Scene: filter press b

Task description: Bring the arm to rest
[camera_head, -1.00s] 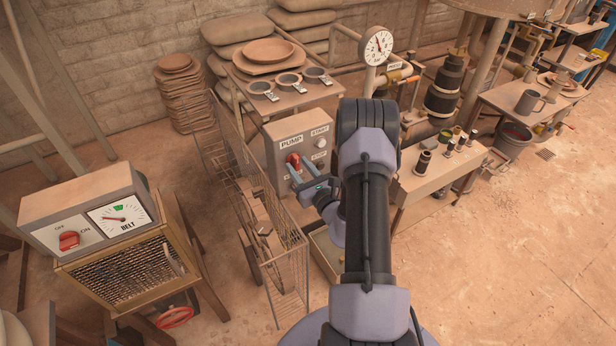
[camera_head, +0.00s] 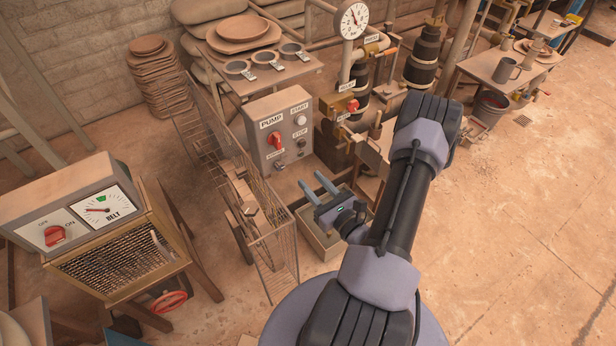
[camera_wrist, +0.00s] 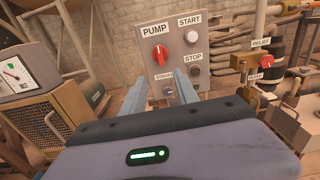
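My gripper (camera_head: 316,187) is open and empty, with its two blue-grey fingers apart. It hangs in the air in front of the pump control box (camera_head: 279,128), clear of it. In the wrist view my gripper (camera_wrist: 160,88) points toward the same pump box (camera_wrist: 173,52). The box carries a red rotary knob (camera_head: 276,141), a START button (camera_head: 300,120) and a STOP button (camera_head: 301,143). My fingers cover part of the lower box face in the wrist view. My arm reaches in from the lower right and is bent at the elbow.
A wire mesh rack (camera_head: 275,250) stands close left of my gripper. A belt control box (camera_head: 75,208) is further left. A pressure gauge (camera_head: 352,20) and a red relief valve handle (camera_head: 352,105) stand behind my arm. Open floor (camera_head: 530,220) lies to the right.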

